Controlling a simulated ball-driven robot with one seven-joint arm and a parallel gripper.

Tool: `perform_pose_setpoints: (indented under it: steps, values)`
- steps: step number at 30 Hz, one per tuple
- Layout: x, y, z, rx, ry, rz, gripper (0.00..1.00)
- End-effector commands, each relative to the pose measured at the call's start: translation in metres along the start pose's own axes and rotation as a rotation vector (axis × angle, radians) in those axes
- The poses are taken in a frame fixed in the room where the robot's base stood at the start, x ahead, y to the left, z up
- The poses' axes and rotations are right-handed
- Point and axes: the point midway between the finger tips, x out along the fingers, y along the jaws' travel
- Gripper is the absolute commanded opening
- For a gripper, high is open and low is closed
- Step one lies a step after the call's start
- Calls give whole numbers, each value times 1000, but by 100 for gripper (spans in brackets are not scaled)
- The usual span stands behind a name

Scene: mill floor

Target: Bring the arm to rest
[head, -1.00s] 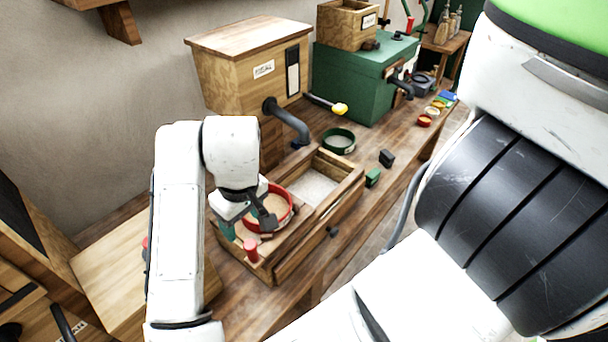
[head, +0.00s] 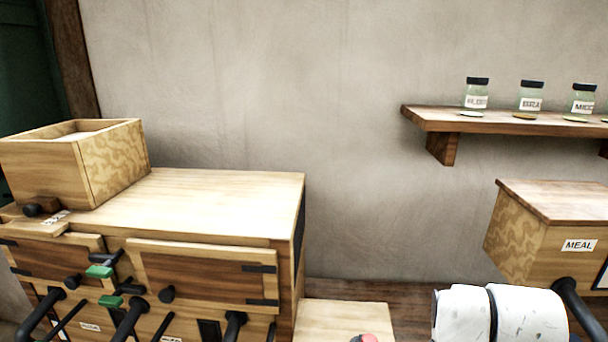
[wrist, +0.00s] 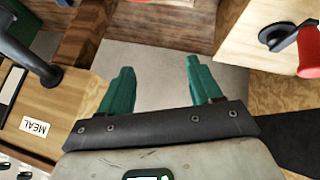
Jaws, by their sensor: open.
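My gripper (wrist: 161,88) shows in the wrist view with its two green fingers spread wide apart. Nothing is between the fingers; a bare pale grey surface lies beyond them. In the head view only the white upper part of my arm (head: 500,314) shows at the bottom right edge, in front of the meal bin (head: 545,225). The gripper itself is out of the head view.
The wooden meal bin also shows at the left of the wrist view (wrist: 60,108), with a dark spout. A red-handled crank (wrist: 309,50) is at the upper right there. In the head view, a wooden cabinet (head: 215,200) stands left, and a shelf (head: 500,122) holds jars.

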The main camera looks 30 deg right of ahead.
Motion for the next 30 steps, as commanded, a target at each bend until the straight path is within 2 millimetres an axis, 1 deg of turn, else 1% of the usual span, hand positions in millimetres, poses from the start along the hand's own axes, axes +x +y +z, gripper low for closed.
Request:
perform_pose_setpoints:
  steps: [2,5,8,9,11,12,15,17,21,22,24,26,27,29,30]
  values:
    - [7,-14,4,-66,35,-11,64]
    - [15,-44,16,-135,63,-70,64]
    - [23,-81,39,-185,66,-155,64]
    - [25,-95,50,-199,59,-191,64]
    - [26,-116,67,-214,48,-243,64]
    - [27,-128,79,-222,37,-278,64]
    - [25,-158,108,-230,7,-361,64]
    - [23,-174,125,-231,-13,-408,64]
    - [14,-208,162,-222,-63,-511,64]
    - [28,-206,176,-224,-92,-497,64]
    - [40,-203,200,-231,-151,-481,64]
    - [49,-201,219,-236,-200,-470,64]
    - [55,-200,233,-239,-233,-462,64]
    - [61,-197,251,-244,-279,-452,64]
    - [66,-195,264,-246,-310,-445,64]
